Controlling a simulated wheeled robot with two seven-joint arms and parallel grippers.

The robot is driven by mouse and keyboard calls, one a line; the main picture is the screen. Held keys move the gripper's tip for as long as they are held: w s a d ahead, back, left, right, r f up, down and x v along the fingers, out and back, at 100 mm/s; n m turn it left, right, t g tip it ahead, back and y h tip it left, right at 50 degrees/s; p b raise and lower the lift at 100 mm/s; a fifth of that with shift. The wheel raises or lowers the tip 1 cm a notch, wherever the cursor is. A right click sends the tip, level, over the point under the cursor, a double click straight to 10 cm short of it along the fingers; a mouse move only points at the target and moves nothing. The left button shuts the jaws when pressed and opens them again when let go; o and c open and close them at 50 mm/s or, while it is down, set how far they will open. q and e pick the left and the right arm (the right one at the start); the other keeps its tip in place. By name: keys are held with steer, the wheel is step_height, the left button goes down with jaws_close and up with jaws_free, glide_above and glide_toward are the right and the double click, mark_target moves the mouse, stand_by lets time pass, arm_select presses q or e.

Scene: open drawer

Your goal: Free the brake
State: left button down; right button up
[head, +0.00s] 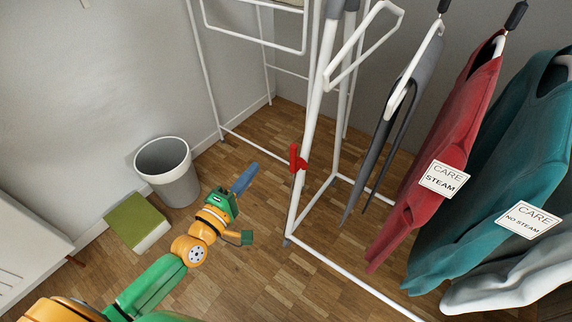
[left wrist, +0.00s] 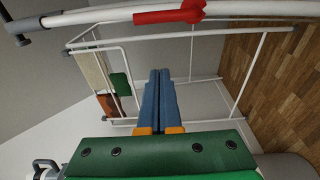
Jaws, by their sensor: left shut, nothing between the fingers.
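A red brake lever (head: 297,158) sits on a white post of the clothes rack (head: 311,120), low down near the middle of the head view. It also shows in the left wrist view (left wrist: 170,14) at the top, on a white tube. My left gripper (head: 253,168) is shut and empty, with its blue fingers together. It is to the left of the red lever in the head view, with a gap between them. Its fingers also show in the left wrist view (left wrist: 160,75), below the lever in the picture. My right gripper is not in view.
Grey trousers (head: 398,115), a red garment (head: 440,150) and a teal garment (head: 510,130) hang at the right, with care tags. A grey bin (head: 178,188) and a green-topped block (head: 134,220) stand at the left. Wooden floor lies open beneath the arm.

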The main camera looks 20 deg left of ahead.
arm_select(q)
steer(key=w+d, duration=0.5)
steer(key=w, duration=0.2)
steer(key=shift+d+r, duration=0.2)
steer(key=shift+d, duration=0.15)
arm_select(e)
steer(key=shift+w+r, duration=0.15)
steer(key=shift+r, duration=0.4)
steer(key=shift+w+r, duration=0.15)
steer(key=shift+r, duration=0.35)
